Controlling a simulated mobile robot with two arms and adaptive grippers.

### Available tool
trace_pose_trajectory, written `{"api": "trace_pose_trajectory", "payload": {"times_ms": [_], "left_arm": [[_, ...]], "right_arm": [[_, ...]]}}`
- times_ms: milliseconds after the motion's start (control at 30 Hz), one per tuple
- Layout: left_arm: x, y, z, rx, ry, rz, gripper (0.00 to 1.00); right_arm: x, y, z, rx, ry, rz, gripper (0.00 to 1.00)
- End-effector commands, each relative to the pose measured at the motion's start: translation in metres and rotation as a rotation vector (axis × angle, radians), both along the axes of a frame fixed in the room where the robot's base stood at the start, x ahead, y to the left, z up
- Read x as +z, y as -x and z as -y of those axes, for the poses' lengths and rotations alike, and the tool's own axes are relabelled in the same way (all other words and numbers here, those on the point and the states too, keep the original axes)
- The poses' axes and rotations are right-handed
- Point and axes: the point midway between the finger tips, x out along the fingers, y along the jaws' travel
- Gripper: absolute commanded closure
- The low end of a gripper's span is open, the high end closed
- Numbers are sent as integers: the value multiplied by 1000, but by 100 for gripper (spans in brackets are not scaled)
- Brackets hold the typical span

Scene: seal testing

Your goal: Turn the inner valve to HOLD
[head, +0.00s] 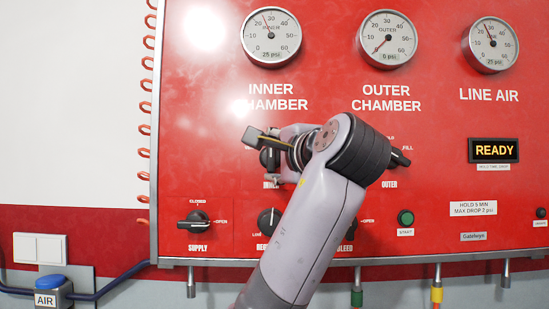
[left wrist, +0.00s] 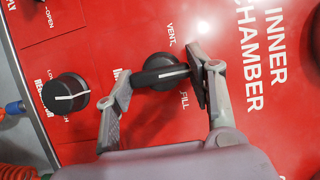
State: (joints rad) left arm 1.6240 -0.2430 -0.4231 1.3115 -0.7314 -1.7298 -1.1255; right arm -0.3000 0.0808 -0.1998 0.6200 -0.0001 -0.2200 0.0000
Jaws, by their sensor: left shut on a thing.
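The inner valve is a black knob (left wrist: 160,66) with a bar handle and a white pointer line, on the red panel under the INNER CHAMBER label. In the left wrist view the pointer lies between the VENT and FILL labels, towards INNER CHAMBER, which is up on the panel. The HOLD label is not visible. My left gripper (left wrist: 160,76) is shut on the handle, one finger at each end. In the head view the inner valve (head: 266,159) is partly hidden behind my left gripper (head: 273,157). My right gripper is not in view.
The inner gauge (head: 271,37) reads 25 psi and the outer gauge (head: 387,39) 0 psi. The supply valve (head: 197,220) and regulator knob (head: 268,221) sit below. The outer valve (head: 398,158) is partly hidden by my arm. A display (head: 493,150) says READY.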

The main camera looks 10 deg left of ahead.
Motion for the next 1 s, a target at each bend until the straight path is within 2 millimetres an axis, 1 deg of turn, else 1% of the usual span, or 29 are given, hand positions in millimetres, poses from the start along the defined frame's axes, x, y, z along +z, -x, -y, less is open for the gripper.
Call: {"api": "trace_pose_trajectory", "payload": {"times_ms": [33, 400, 433, 733, 1000], "left_arm": [[-3, -1, 0, 0, 7, -5, 78], [-3, -1, 0, 0, 10, -6, 78], [-3, -1, 0, 0, 10, -6, 50], [-1, 0, 0, 0, 7, -2, 30], [-1, 0, 0, 0, 6, -1, 30]], "right_arm": [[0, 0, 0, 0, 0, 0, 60], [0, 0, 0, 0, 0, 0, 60], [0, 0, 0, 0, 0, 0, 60], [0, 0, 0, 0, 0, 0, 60], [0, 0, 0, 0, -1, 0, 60]]}}
